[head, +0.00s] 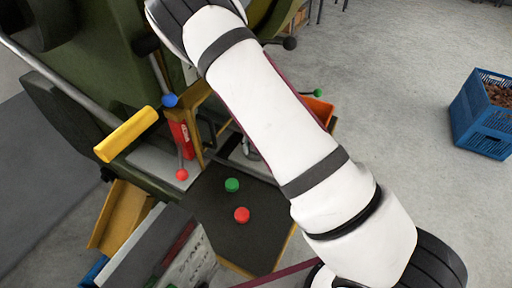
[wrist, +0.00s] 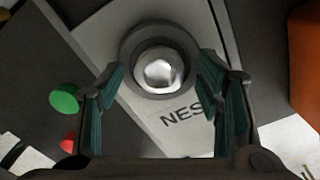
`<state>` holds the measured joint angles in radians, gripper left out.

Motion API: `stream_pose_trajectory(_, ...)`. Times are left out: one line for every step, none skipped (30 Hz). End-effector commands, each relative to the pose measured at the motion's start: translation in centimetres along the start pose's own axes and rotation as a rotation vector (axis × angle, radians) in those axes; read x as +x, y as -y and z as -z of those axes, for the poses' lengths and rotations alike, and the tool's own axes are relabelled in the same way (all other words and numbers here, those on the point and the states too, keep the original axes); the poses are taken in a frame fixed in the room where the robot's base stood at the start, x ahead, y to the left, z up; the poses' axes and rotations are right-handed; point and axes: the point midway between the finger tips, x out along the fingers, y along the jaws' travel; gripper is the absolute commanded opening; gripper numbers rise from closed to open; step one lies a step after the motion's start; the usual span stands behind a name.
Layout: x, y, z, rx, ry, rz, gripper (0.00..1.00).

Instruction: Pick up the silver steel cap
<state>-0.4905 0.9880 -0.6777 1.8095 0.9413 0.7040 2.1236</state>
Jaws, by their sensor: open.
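The silver steel cap (wrist: 158,72) is round and shiny. It shows in the wrist view, seated inside a dark grey ring on a light grey plate with dark letters. My gripper (wrist: 160,85) is open, with one teal-padded finger on each side of the cap in the picture. No contact between the fingers and the cap is visible, and the height gap is hard to tell. In the head view my white arm covers the middle, and the cap and the gripper cannot be made out there.
A green button (head: 232,185) and a red button (head: 242,215) sit on a dark panel; the green one (wrist: 64,99) is left of my fingers in the wrist view. A green machine (head: 100,60) with a yellow-handled lever (head: 126,135) stands left. A blue crate (head: 484,112) stands right on open floor.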

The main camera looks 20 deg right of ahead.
Motion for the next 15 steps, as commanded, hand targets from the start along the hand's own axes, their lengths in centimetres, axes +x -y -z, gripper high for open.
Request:
stream_pose_trajectory(0.08, 0.0, -0.02, 0.0, 0.001, 0.0, 0.6)
stream_pose_trajectory(0.09, 0.0, -0.02, 0.0, 0.001, 0.0, 0.6)
stream_pose_trajectory(0.08, 0.0, -0.03, 0.0, 0.001, 0.0, 0.6)
stream_pose_trajectory(0.07, 0.0, -0.03, 0.0, 0.001, 0.0, 0.6)
stream_pose_trajectory(0.07, 0.0, -0.03, 0.0, 0.001, 0.0, 0.6)
stream_pose_trajectory(0.06, 0.0, -0.03, 0.0, 0.001, 0.0, 0.6)
stream_pose_trajectory(0.06, -0.01, -0.03, 0.0, 0.001, 0.0, 0.55)
stream_pose_trajectory(0.06, 0.0, -0.03, 0.0, 0.001, 0.0, 0.48)
stream_pose_trajectory(0.06, -0.01, -0.03, 0.0, 0.001, 0.0, 0.39)
stream_pose_trajectory(0.05, 0.0, -0.03, 0.0, 0.001, 0.0, 0.32)
stream_pose_trajectory(0.05, 0.0, -0.03, 0.0, 0.001, 0.0, 0.26)
stream_pose_trajectory(0.05, 0.0, -0.03, 0.0, 0.001, 0.0, 0.17)
stream_pose_trajectory(0.05, 0.0, -0.03, 0.0, 0.001, 0.0, 0.11)
stream_pose_trajectory(0.05, 0.0, -0.03, 0.0, 0.001, 0.0, 0.11)
stream_pose_trajectory(0.05, 0.0, -0.03, 0.0, 0.001, 0.0, 0.11)
